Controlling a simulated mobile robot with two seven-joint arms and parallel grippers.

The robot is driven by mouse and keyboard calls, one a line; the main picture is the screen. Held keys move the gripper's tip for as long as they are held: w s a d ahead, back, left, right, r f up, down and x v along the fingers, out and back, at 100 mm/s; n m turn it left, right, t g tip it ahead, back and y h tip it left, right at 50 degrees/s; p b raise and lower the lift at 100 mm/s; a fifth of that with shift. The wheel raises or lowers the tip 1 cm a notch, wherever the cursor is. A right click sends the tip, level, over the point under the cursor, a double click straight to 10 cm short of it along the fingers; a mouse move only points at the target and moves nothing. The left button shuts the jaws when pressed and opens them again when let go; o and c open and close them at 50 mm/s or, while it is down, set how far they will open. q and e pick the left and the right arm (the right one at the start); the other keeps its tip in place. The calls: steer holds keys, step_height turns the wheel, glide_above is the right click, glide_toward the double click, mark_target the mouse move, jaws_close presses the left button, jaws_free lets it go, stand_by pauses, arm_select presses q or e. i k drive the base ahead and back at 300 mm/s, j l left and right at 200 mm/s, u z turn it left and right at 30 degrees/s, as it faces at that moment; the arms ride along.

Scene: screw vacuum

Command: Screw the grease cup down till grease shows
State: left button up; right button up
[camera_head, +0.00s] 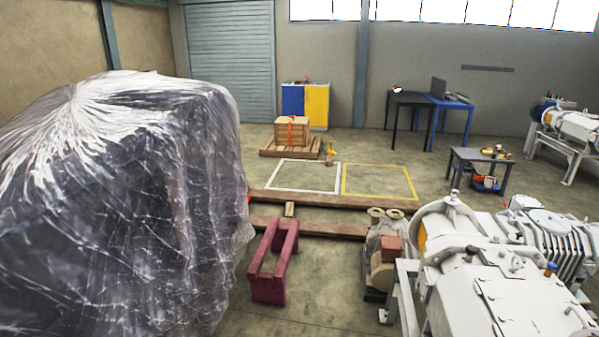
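A large white machine, perhaps the vacuum pump (505,297), fills the lower right. A small blue-topped fitting with a brassy lower part (550,269) stands upright on it; I cannot tell whether this is the grease cup. No grease can be made out at this distance. Neither of my grippers is in view.
A plastic-wrapped bulk (120,200) blocks the left. A dark red stand (272,262) and wooden beams (330,201) lie between it and the machine. A small cart (490,160) stands behind the machine. Open floor with white and yellow marked squares (380,180) lies beyond.

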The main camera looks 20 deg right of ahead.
mark_target(472, 250)
steer(key=i+z, duration=0.3)
steer(key=z, duration=0.15)
steer(key=i+z, duration=0.3)
steer(key=z, duration=0.2)
steer(key=i+j+z, duration=0.25)
steer(key=z, duration=0.2)
steer(key=i+j+z, duration=0.3)
steer(key=z, duration=0.15)
steer(key=i+j+z, duration=0.5)
steer(key=k, duration=0.1)
